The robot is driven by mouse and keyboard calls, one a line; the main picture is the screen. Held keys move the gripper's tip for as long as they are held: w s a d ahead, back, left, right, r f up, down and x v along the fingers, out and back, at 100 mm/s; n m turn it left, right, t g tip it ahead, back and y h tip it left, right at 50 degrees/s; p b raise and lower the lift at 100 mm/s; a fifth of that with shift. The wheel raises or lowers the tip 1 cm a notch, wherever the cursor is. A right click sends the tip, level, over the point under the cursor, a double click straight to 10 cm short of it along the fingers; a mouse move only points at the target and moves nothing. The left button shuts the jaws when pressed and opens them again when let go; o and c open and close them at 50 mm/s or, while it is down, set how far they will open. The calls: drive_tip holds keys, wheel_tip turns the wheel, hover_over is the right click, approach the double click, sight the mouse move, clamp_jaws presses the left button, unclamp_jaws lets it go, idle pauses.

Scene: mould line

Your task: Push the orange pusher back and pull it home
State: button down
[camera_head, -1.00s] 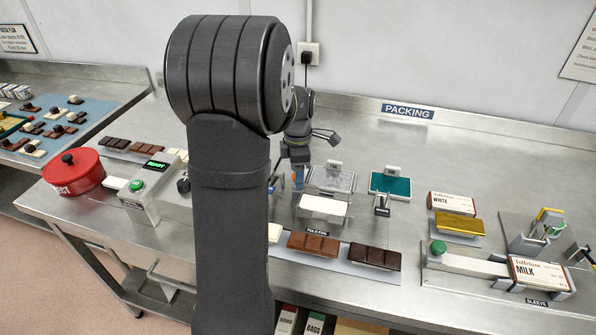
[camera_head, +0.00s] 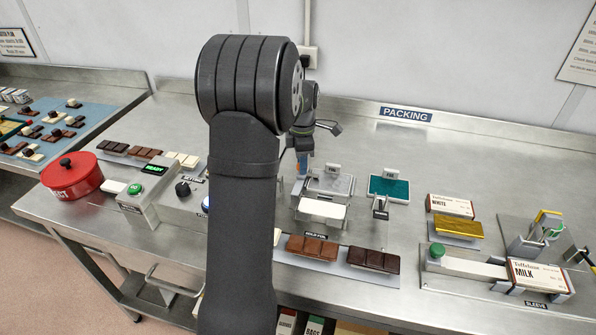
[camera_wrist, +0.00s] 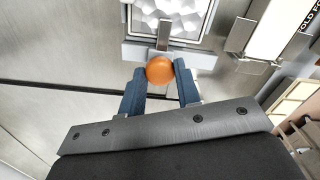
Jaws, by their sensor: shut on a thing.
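The orange pusher knob (camera_wrist: 159,70) shows as a round ball in the wrist view, at the end of a metal stem (camera_wrist: 164,36). A pale crossbar (camera_wrist: 200,60) lies behind it, beside a clear mould with a faceted pattern (camera_wrist: 172,14). My gripper (camera_wrist: 158,78) has its two blue fingers on either side of the knob and is shut on it. In the head view my gripper (camera_head: 301,164) is small, just left of the clear mould tray (camera_head: 330,184), and largely hides the pusher.
A white plate (camera_head: 321,209) lies in front of the mould tray. A teal tray (camera_head: 388,187) stands to the right. Chocolate bars (camera_head: 312,247) lie along the front. The control box (camera_head: 145,202) and red pot (camera_head: 72,173) stand to the left.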

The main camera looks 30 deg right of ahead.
drive_tip(key=shift+w+d+r, duration=0.15)
drive_tip(key=shift+w+d, duration=0.9)
drive_tip(key=shift+w, duration=0.05)
drive_tip(key=c, duration=1.1)
unclamp_jaws()
drive_tip(key=shift+o, duration=0.2)
wheel_tip(320, 180, up, 17)
drive_tip(key=shift+r, duration=0.15)
wheel_tip(320, 180, down, 18)
drive_tip(key=shift+r, duration=0.25)
drive_tip(key=shift+s+a, duration=0.1)
